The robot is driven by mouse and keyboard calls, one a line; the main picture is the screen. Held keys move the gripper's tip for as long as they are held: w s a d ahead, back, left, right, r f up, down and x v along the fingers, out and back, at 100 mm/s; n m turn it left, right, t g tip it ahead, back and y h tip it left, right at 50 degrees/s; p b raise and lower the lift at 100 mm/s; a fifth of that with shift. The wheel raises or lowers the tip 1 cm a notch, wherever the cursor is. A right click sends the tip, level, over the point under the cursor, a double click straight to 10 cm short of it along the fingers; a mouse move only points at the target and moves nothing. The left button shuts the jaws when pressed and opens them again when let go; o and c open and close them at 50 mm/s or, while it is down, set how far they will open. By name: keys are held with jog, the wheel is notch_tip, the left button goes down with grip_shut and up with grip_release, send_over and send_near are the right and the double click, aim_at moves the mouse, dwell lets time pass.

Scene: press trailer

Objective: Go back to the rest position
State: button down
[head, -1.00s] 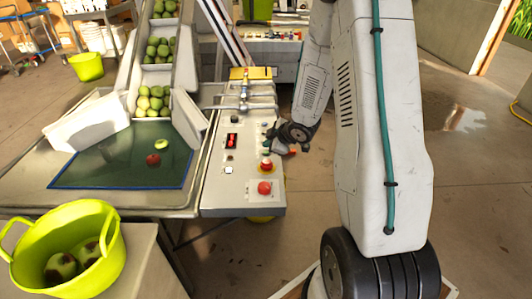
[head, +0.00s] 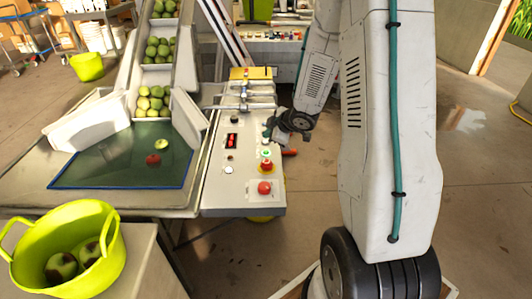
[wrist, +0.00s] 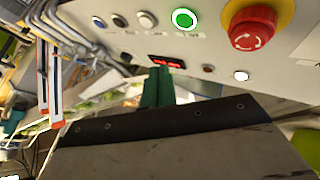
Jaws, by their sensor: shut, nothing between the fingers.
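My gripper (head: 269,131) is beside the upper right part of the white control panel (head: 214,188) in the head view. Its teal fingers (wrist: 158,88) are together and empty in the wrist view. A green button (head: 266,153) shows on the panel, and it looks lit in the wrist view (wrist: 185,19). A red mushroom button on a yellow collar (wrist: 252,27) is beside it. A second red button (head: 264,188) is at the panel's near end. Whether the fingertips touch the panel is hard to tell.
A red digital display (head: 231,141) and small knobs are on the panel. A sorting table with a green mat (head: 110,172) and a chute of green fruit (head: 157,75) stand to the left. A lime tub (head: 112,243) holds fruit. Open floor lies to the right.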

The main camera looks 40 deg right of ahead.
dwell(0.3)
jog(key=shift+s+d+f, duration=0.2)
jog(key=shift+d+f, duration=0.05)
jog(key=s+d+f+m+g+h, duration=0.2)
jog(key=s+d+m+g+h, duration=0.15)
jog(key=s, duration=0.25)
jog(key=s+a+r+m+g+h, duration=0.1)
jog(key=s+r+m+g+h, duration=0.1)
jog(key=s+r+m+g, duration=0.4)
jog(key=s+a+r+m+t+y, duration=0.1)
jog(key=s+a+r+y, duration=0.3)
jog(key=s+a+r, duration=1.4)
jog(key=s+a, duration=0.3)
jog(key=a, duration=0.1)
jog(key=shift+s+a+r+t, duration=0.15)
jog(key=shift+s+t, duration=0.05)
jog(key=shift+t, duration=0.15)
